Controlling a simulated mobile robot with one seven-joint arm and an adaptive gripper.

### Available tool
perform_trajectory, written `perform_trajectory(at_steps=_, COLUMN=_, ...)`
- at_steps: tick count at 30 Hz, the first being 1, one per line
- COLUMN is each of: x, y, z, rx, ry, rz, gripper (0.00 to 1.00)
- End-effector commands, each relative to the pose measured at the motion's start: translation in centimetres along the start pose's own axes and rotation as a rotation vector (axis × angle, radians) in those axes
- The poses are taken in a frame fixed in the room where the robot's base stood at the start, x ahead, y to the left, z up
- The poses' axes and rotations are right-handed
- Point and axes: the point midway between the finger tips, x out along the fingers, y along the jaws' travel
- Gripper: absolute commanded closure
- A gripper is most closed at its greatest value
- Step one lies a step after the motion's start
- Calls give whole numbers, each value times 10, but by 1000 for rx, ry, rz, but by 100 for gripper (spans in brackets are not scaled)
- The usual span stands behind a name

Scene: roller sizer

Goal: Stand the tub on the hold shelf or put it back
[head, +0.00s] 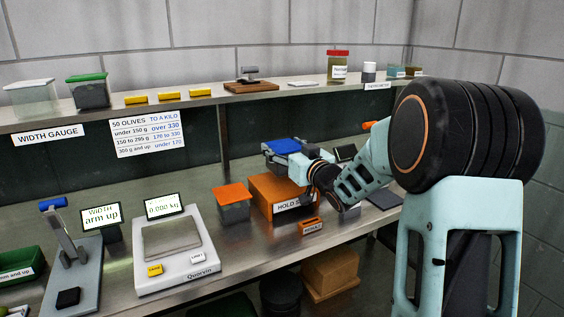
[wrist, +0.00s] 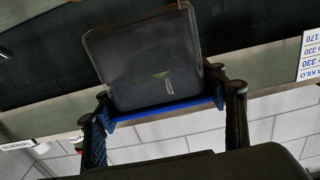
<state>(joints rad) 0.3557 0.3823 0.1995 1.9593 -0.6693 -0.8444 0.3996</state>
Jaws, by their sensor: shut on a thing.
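The tub with a blue lid (head: 284,146) is in my gripper (head: 300,165), over the back of the orange hold shelf (head: 268,190). I cannot tell whether its base touches the shelf. In the wrist view its grey see-through body (wrist: 140,60) and blue lid edge (wrist: 165,112) show between the two fingers of my gripper (wrist: 165,100), which are shut on it. That view is upside down, and the tub looks roughly upright. My gripper and wrist cover part of the hold shelf and its label.
A tub with an orange lid (head: 234,203) stands just left of the hold shelf. The scale (head: 172,240) is empty, its display (head: 164,206) reading 0.000 kg. The width gauge (head: 70,250) stands left. The upper shelf (head: 210,98) runs behind, bearing tubs and a jar (head: 338,67).

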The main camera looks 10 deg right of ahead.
Motion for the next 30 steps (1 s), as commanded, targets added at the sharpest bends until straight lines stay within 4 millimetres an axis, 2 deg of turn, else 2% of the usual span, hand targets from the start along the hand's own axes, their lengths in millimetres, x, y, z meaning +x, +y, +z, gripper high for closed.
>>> perform_trajectory(at_steps=7, x=9, y=5, z=12, rx=1, ry=3, rz=-1, gripper=73)
perform_trajectory(at_steps=12, x=9, y=4, z=38, rx=2, ry=2, rz=-1, gripper=73)
perform_trajectory(at_steps=24, x=8, y=4, z=44, rx=-1, ry=4, rz=0, gripper=73)
perform_trajectory(at_steps=25, x=8, y=4, z=44, rx=-1, ry=1, rz=0, gripper=33)
perform_trajectory(at_steps=29, x=8, y=4, z=44, rx=0, ry=1, rz=0, gripper=19)
perform_trajectory(at_steps=30, x=8, y=4, z=44, rx=0, ry=1, rz=0, gripper=18)
